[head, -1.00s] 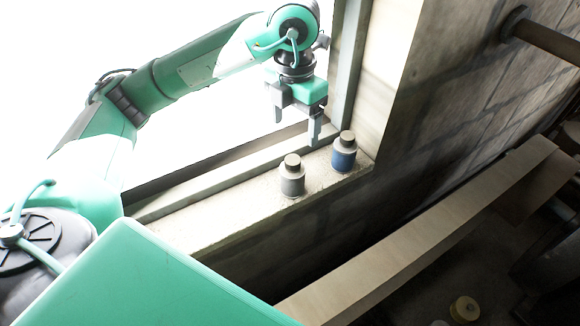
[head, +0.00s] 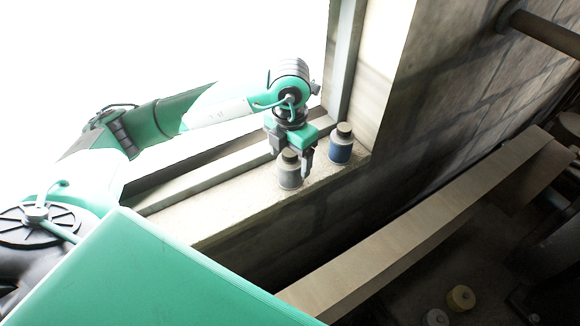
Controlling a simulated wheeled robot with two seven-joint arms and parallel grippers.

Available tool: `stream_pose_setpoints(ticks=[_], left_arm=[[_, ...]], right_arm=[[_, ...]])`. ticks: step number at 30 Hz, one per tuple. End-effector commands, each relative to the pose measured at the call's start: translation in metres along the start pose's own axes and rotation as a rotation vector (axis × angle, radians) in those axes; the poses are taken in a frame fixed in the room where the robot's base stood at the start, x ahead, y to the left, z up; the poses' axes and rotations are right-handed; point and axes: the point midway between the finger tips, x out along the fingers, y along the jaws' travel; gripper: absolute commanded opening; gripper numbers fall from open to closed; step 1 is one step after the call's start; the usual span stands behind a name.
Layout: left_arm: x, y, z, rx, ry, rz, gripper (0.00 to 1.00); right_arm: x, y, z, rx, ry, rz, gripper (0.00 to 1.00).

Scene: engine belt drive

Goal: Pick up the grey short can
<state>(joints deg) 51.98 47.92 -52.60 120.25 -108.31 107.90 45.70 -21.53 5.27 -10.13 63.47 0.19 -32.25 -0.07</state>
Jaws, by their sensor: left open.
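The grey short can (head: 290,178) stands upright on the concrete window sill, with a dark cap on top. My left gripper (head: 292,164) is open and pointing down at the can. One finger shows just right of the can and the other is near its upper left, partly behind the cap. I cannot tell whether the fingers touch it. My right gripper is not in view.
A blue can (head: 341,147) with a dark cap stands just right of the grey can on the sill (head: 212,218). The window frame and wall rise behind it.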

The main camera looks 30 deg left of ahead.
Motion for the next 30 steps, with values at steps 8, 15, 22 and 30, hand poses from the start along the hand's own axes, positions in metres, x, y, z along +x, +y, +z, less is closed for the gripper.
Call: stream_pose_setpoints(ticks=[8, 15, 22, 30], left_arm=[[0.019, 0.0, 0.0, 0.001, 0.001, 0.0, 0.77], [0.019, 0.0, 0.0, 0.0, 0.0, 0.0, 0.57], [0.019, 0.0, 0.0, 0.0, 0.0, 0.0, 0.26], [0.015, 0.0, 0.0, 0.0, -0.001, 0.0, 0.26]], right_arm=[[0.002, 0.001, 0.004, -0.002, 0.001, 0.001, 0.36], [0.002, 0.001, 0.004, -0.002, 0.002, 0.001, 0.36], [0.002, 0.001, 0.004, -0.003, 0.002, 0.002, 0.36], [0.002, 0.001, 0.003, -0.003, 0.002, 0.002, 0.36]])
